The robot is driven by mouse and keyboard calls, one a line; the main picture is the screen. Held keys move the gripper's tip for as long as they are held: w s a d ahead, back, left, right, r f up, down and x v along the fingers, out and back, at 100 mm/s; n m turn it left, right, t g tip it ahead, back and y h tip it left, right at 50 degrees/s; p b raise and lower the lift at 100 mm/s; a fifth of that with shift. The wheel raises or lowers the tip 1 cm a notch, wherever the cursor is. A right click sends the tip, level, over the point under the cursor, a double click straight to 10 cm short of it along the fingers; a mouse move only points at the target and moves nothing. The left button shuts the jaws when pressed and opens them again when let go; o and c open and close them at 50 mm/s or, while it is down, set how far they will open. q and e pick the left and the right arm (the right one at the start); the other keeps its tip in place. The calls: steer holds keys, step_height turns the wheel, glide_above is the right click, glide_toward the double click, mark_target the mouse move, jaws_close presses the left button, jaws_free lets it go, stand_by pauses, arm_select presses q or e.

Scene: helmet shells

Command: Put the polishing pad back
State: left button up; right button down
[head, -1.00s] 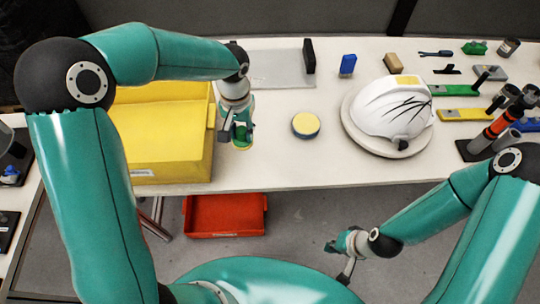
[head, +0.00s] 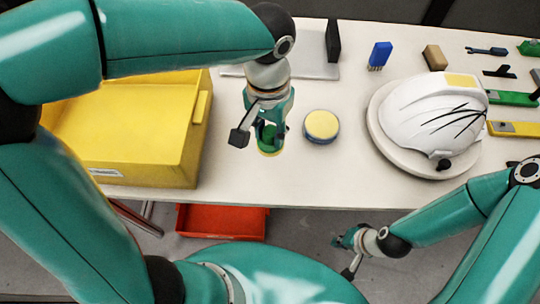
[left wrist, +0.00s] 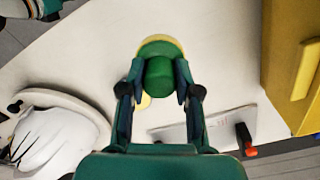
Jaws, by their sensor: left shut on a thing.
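My left gripper (head: 268,138) is shut on the polishing pad (head: 269,152), which has a green grip and a yellow face. In the left wrist view the pad's green knob (left wrist: 159,73) sits between the two fingers, with a yellow rim showing beyond it. The pad is over the table, between the yellow bin and a round blue-and-yellow disc (head: 321,126); I cannot tell whether it touches the table. My right gripper (head: 345,238) hangs low in front of the table, away from everything; its fingers are too small to read.
A yellow bin (head: 150,150) stands left of the left gripper. A white helmet shell (head: 425,108) rests on a round stand (head: 379,128) to the right. A blue brush (head: 380,54), a tan block (head: 434,57) and tools lie behind. A red bin (head: 222,222) is below the table edge.

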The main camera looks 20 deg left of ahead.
arm_select(q)
step_height(320, 180, down, 10)
steer(key=shift+f+b, duration=0.2)
steer(key=shift+b, duration=0.15)
steer(key=shift+f, duration=0.1)
steer(key=o, duration=1)
steer(key=shift+r, duration=0.25)
step_height(320, 180, up, 12)
steer(key=shift+a+f+p, duration=0.1)
steer(key=shift+p, duration=0.5)
